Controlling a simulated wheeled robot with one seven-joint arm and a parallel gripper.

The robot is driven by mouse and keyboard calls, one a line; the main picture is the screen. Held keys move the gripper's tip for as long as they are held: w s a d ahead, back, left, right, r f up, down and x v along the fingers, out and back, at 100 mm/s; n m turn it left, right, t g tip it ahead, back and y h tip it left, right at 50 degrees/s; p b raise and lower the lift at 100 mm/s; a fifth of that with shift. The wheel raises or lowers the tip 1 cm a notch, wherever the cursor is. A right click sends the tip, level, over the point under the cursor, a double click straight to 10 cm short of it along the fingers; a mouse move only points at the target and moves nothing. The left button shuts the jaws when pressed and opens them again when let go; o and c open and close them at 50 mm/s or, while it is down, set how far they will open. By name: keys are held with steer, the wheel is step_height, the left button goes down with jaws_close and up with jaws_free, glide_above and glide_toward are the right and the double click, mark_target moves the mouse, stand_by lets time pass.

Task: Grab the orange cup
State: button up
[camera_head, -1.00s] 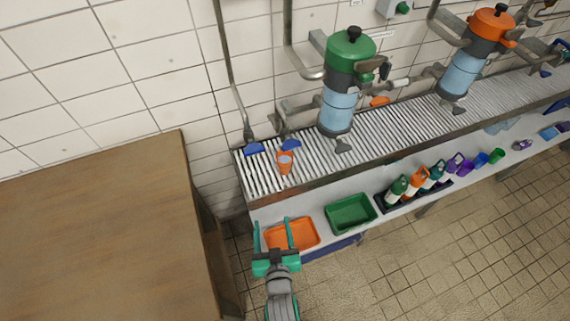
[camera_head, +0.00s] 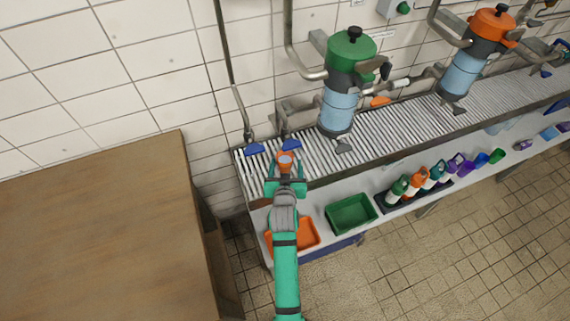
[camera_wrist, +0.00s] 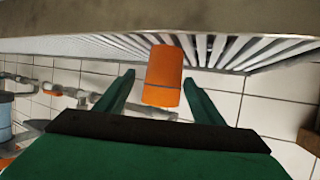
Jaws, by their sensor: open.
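The orange cup (camera_head: 286,160) stands on the slatted metal rack near its left end. In the wrist view the orange cup (camera_wrist: 163,78) shows between the two green fingers, a little beyond or level with their tips. My gripper (camera_head: 286,176) is open at the near edge of the rack, right at the cup. In the wrist view my gripper (camera_wrist: 158,82) has clear gaps on both sides of the cup, and I see no contact. The lower part of the cup is partly hidden by my gripper in the head view.
Two blue pieces (camera_head: 255,149) lie behind the cup on the rack (camera_head: 390,138). A green dispenser (camera_head: 345,75) stands to the right. A wooden cabinet (camera_head: 100,235) stands at left.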

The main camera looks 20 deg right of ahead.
mark_target(285, 157)
steer(key=shift+a+x, duration=0.15)
steer(key=shift+x, duration=1.4)
steer(key=shift+a+x, duration=0.1)
steer(key=shift+x, duration=1.4)
steer(key=c, duration=1.2)
steer(key=shift+w, duration=0.1)
steer(key=shift+c, duration=0.5)
steer(key=shift+r, duration=0.15)
